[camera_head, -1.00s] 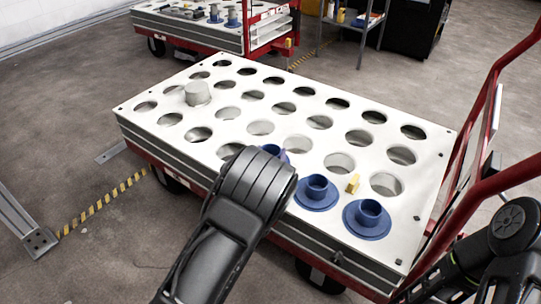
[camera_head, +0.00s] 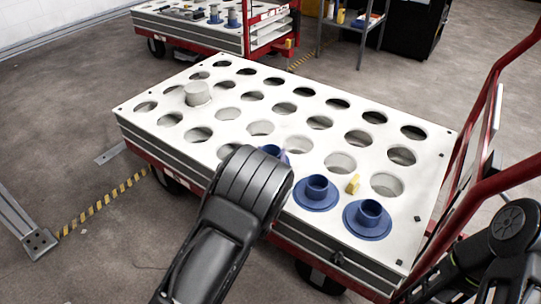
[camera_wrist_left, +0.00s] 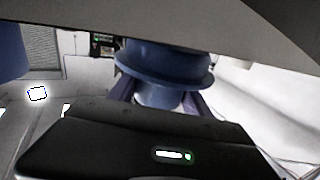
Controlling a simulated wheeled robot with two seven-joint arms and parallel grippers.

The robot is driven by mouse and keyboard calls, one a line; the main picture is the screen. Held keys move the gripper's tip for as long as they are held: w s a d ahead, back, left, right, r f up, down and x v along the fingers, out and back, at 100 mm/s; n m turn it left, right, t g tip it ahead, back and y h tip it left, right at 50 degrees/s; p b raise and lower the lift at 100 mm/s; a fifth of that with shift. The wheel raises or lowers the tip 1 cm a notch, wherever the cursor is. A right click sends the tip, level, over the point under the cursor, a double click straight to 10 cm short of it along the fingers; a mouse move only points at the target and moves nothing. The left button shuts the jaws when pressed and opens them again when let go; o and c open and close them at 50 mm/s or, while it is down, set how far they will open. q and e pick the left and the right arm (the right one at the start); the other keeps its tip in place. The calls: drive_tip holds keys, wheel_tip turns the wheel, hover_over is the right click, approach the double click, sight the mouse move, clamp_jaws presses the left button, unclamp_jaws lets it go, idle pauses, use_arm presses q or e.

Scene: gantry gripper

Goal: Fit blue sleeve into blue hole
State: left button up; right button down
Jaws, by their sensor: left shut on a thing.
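My left gripper (camera_wrist_left: 158,98) is shut on a blue flanged sleeve (camera_wrist_left: 165,62), gripped below its wide rim in the left wrist view. In the head view only a small blue part of this sleeve (camera_head: 272,151) shows past my left wrist, over the near side of the white hole plate (camera_head: 235,121); its height above the plate cannot be told. Two blue flanged pieces with open tubes, a left one (camera_head: 317,188) and a right one (camera_head: 368,217), sit on the plate to the right. No empty hole with a blue marking shows. My right gripper is out of view.
The plate has rows of empty round holes and tops a red cart. A grey cylinder (camera_head: 198,93) stands at the far left of the plate. A small yellow block (camera_head: 353,184) lies near the blue pieces. Red rails (camera_head: 485,110) rise at the right.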

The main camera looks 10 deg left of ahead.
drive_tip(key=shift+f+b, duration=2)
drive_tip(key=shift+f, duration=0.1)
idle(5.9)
